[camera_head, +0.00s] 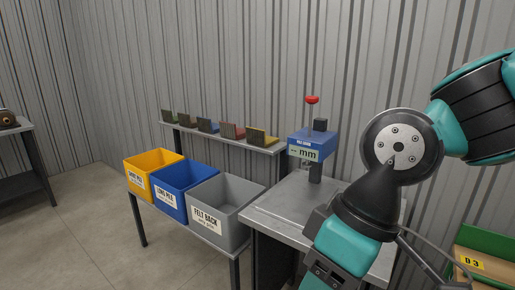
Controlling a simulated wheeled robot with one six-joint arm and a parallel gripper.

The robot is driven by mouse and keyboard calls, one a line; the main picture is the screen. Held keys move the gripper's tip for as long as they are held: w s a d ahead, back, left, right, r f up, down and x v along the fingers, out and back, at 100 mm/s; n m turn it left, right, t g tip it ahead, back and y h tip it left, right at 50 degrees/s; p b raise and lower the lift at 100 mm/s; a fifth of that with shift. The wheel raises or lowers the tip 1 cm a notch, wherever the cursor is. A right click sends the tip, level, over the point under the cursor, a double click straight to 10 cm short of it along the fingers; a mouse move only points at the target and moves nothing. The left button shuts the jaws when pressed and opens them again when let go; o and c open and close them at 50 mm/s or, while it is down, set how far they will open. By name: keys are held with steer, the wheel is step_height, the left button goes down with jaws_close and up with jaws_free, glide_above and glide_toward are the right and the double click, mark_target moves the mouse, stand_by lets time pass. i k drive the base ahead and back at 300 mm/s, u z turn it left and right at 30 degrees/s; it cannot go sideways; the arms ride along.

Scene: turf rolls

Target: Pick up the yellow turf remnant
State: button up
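Several small turf samples stand in a row on a narrow grey shelf against the back wall. The rightmost one, with a yellowish face and dark edges, looks like the yellow turf remnant (262,137). It sits upright near the shelf's right end, just left of the blue measuring device. My teal and black arm fills the right side and reaches down to the bottom edge. My gripper's fingers do not show, so I cannot see whether they hold anything.
Orange (133,184), blue (171,207) and grey (207,229) bins stand on a low stand before the shelf (190,131). The blue measuring device (312,144) stands on a metal bench (275,212). A green-edged bin marked D3 (485,240) is at lower right.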

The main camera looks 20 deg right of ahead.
mark_target(254, 136)
steer(key=z, duration=0.1)
steer(key=i, duration=0.25)
steer(key=z, duration=0.1)
steer(key=k, duration=0.65)
steer(key=u, duration=0.7)
steer(key=i, duration=0.65)
steer(key=u, duration=0.65)
steer(key=i, duration=1.3)
steer(key=z, duration=1.5)
steer(key=i, duration=1)
steer(key=z, duration=0.25)
